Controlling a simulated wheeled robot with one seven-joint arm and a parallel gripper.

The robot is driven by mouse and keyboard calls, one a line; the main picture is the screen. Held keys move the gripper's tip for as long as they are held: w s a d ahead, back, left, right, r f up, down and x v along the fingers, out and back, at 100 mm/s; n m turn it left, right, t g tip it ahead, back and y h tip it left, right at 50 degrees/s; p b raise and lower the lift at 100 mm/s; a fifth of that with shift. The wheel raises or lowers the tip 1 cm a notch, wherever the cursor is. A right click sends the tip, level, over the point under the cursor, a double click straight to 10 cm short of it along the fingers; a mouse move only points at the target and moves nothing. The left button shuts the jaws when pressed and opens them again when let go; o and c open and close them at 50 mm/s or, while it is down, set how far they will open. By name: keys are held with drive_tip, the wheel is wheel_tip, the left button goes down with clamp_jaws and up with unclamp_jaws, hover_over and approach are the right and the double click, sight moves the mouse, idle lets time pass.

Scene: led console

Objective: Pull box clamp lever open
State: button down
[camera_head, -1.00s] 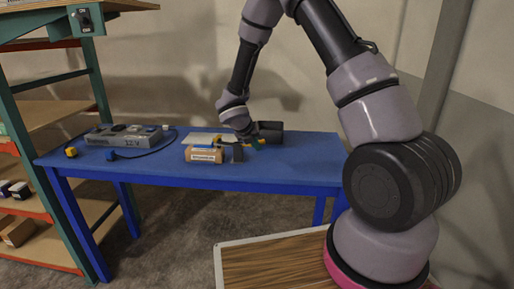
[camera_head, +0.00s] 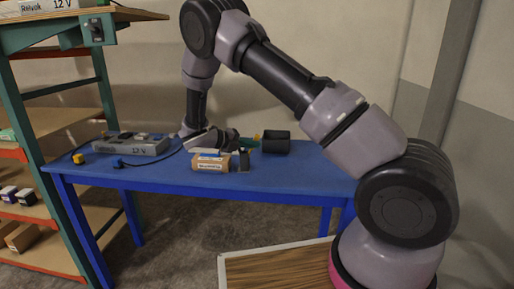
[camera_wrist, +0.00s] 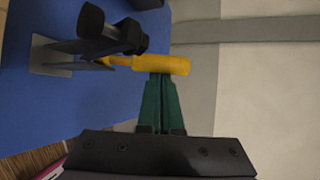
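The clamp has a yellow lever handle (camera_wrist: 160,65), a black-tipped arm (camera_wrist: 110,35) and a grey metal plate (camera_wrist: 50,55). In the head view the grey clamp plate (camera_head: 244,161) stands at the right end of a small brown box (camera_head: 211,163) with a white label. My gripper's green fingers (camera_wrist: 161,82) are close together, with only a thin gap, and their tips meet the yellow handle from below in the wrist view. The handle lies across the fingertips and hides their ends. In the head view my gripper (camera_head: 246,143) is small and partly hidden above the clamp.
The blue table (camera_head: 300,172) holds a grey console (camera_head: 131,145) with a cable at the left and a black cylindrical object (camera_head: 276,142) behind the clamp. A shelf rack (camera_head: 30,165) stands at the left. The table's right side is clear.

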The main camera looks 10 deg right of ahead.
drive_tip(key=shift+w+a+r, duration=0.2)
drive_tip(key=shift+a+r, duration=0.1)
drive_tip(key=shift+a, duration=0.35)
idle(0.4)
